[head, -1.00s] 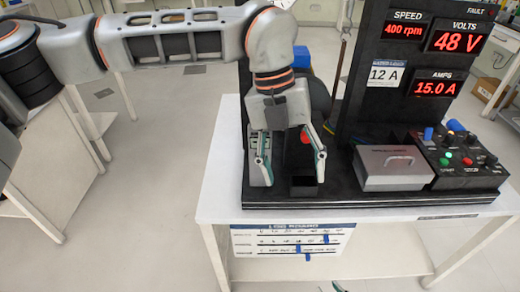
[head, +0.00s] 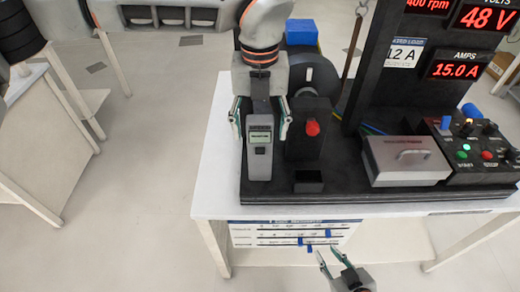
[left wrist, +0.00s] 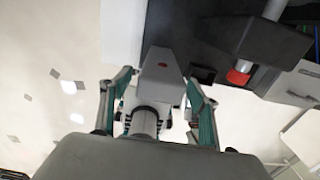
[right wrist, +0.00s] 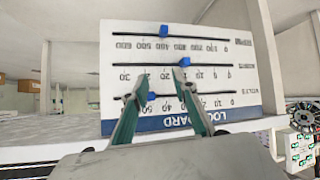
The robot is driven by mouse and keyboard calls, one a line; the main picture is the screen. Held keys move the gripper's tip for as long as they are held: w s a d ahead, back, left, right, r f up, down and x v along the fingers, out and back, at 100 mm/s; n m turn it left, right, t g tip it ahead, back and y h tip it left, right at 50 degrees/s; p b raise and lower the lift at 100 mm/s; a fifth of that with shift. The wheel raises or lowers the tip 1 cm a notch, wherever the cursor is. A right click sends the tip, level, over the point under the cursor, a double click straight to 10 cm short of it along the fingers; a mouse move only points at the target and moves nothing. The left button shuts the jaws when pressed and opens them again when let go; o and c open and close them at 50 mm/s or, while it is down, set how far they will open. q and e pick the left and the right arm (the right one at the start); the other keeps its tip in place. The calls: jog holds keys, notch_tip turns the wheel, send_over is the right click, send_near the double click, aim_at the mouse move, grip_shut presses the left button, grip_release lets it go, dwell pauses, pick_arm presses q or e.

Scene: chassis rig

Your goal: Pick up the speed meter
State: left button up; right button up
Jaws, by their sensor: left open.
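The speed meter (head: 259,162) is a grey handheld unit with a green display, standing upright at the left front of the black rig base. In the left wrist view its grey body (left wrist: 162,72) lies between my fingers. My left gripper (head: 260,122) is open above and around the meter's upper part, one finger on each side, with gaps visible. It also shows in the left wrist view (left wrist: 157,112). My right gripper (head: 329,253) is open and empty below the table's front edge. In the right wrist view its fingers (right wrist: 159,82) are in front of the load board.
A black block with a red knob (head: 312,128) stands just right of the meter. Further right are a grey box with a handle (head: 405,160) and a control panel (head: 475,150). The load board (head: 290,233) with blue sliders hangs at the table front. White table (head: 215,190) is free at left.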

pick_arm(q)
jog(key=shift+f, duration=0.5)
pick_arm(e)
jog(key=shift+w+r, duration=0.25)
pick_arm(q)
grip_shut()
jog(key=shift+r, duration=0.2)
jog(key=shift+r, duration=0.25)
notch_tip(320, 180, up, 19)
jog(key=shift+p, duration=0.3)
pick_arm(e)
jog(key=shift+r, duration=0.4)
jog(key=shift+f, duration=0.15)
